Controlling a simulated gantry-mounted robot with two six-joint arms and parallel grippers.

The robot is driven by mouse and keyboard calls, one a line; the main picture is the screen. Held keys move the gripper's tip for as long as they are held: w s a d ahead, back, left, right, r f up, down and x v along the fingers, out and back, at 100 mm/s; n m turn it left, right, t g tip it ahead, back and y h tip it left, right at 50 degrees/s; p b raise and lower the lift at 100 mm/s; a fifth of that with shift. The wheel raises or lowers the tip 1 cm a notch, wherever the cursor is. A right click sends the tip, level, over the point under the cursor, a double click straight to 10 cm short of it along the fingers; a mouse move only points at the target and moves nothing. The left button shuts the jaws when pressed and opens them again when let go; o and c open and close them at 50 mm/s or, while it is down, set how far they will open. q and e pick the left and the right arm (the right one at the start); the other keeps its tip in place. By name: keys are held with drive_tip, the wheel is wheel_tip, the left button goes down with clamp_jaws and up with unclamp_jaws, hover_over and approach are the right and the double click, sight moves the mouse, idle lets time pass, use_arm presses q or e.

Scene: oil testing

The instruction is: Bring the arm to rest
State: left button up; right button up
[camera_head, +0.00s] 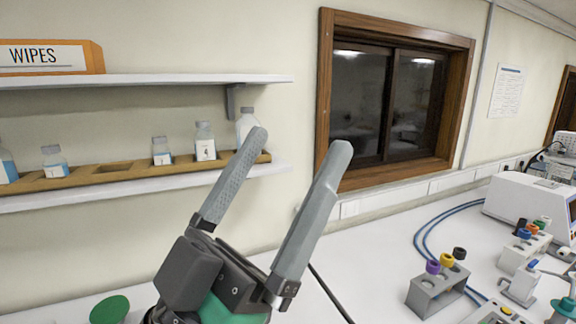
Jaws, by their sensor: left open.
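My left gripper (300,140) rises from the bottom middle of the head view. Its two grey fingers point up and to the right and stand wide apart. My right gripper is not in view.
A wooden rack (85,174) with several bottles stands on the lower shelf (50,201). An orange wipes box (97,57) sits on the upper shelf (200,79). A grey holder (430,294) with coloured caps and a white machine (520,197) stand on the counter at right.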

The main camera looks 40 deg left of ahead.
use_arm(q)
drive_tip(key=shift+d+r+h+p, duration=0.35)
drive_tip(key=shift+r+h+p, duration=0.15)
drive_tip(key=shift+r+p, duration=0.1)
idle(0.9)
